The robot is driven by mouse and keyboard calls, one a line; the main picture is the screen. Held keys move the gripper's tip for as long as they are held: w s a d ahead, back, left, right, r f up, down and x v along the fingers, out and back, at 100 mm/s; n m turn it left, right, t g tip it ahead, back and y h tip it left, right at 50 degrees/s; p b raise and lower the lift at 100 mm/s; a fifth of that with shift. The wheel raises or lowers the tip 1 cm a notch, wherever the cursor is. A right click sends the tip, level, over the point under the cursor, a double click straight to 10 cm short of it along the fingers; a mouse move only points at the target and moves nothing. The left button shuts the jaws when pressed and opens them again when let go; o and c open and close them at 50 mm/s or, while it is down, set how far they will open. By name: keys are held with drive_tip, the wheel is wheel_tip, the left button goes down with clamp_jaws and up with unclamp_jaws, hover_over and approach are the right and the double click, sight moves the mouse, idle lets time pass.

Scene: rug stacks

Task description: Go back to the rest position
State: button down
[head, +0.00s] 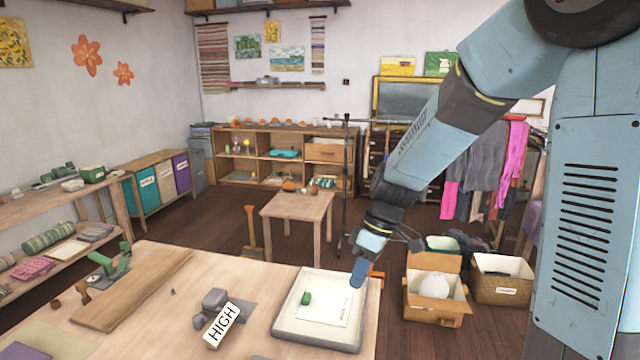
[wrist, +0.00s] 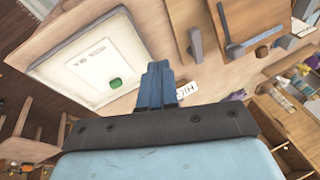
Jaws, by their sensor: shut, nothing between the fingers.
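My gripper (head: 358,272) is at the end of my blue arm, above the right part of a white tray (head: 279,333) on the front table. In the wrist view my gripper (wrist: 158,68) is shut, its two blue fingers together with nothing between them. The tray also shows in the wrist view (wrist: 62,78). A sheet of paper (head: 325,312) with small print lies in the tray.
A white card reading HIGH (head: 222,325) leans by a grey tool (head: 212,302) left of the tray. A wooden board (head: 135,288) lies further left. An open cardboard box (head: 435,302) stands on the floor to the right. A small wooden table (head: 297,212) stands behind.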

drive_tip(key=s+d+r+m+t+h, duration=0.3)
drive_tip(key=s+d+r+m+t, duration=0.4)
drive_tip(key=s+d+r+m, duration=0.5)
drive_tip(key=s+d+r, duration=0.3)
drive_tip(key=r, duration=0.1)
drive_tip(key=shift+s+r+m+t+h, duration=0.15)
drive_tip(key=shift+r+m+t+h, duration=0.15)
drive_tip(key=shift+r+m+h, duration=0.1)
